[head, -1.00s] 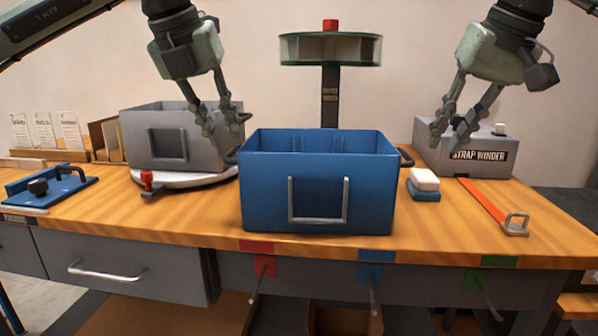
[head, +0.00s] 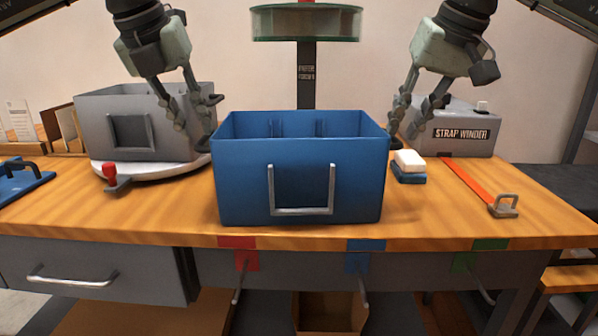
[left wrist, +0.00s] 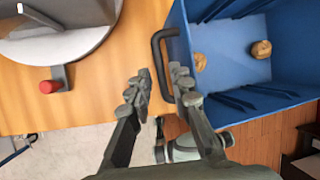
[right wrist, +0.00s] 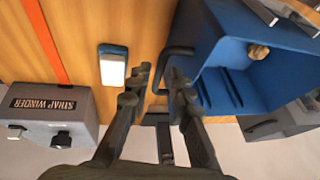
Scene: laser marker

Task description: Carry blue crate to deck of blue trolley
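The blue crate (head: 245,185) stands upright on the wooden workbench, with a grey U-shaped bracket on its front. Small brown rounded pieces (left wrist: 261,49) lie inside it. My left gripper (head: 196,135) is open at the crate's left end; in the left wrist view the dark side handle (left wrist: 157,45) lies just ahead of and between its fingertips. My right gripper (head: 412,125) is open at the right end, with the other handle (right wrist: 165,58) at its fingertips. I cannot tell whether either touches. I cannot make out the blue trolley.
A grey crate (head: 90,115) sits on a white turntable (head: 150,172) at back left. A strap winder (head: 465,145) and orange strap (head: 468,180) lie right. A white-and-blue block (head: 409,168) is close to the crate's right side. A round-topped stand (head: 306,85) is behind.

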